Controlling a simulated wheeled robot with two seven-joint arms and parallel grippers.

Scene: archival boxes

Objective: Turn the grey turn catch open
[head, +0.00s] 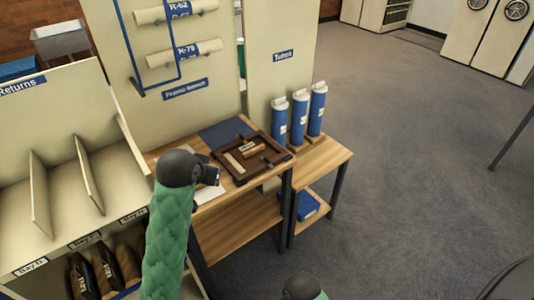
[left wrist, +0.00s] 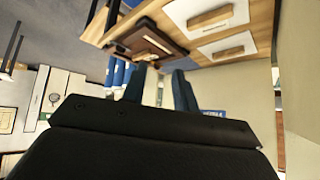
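A dark brown wooden frame (head: 228,160) lies flat on the wooden bench, with pale pieces inside it. Small dark grey pieces sit on it, one at its front right (head: 268,161); they are too small to tell which is the grey turn catch or how it is turned. My left gripper (head: 212,175) is above the bench just left of the frame, touching nothing I can make out. In the left wrist view its two fingers (left wrist: 160,88) are spread with nothing between them, and the frame (left wrist: 160,42) shows beyond. My right gripper is out of view.
Three blue tubes with white caps (head: 299,117) stand right of the frame. A blue sheet (head: 218,134) lies behind it. A cream shelf unit with dividers (head: 90,178) stands left. A back panel with rolls (head: 186,53) rises behind. The floor at right is open.

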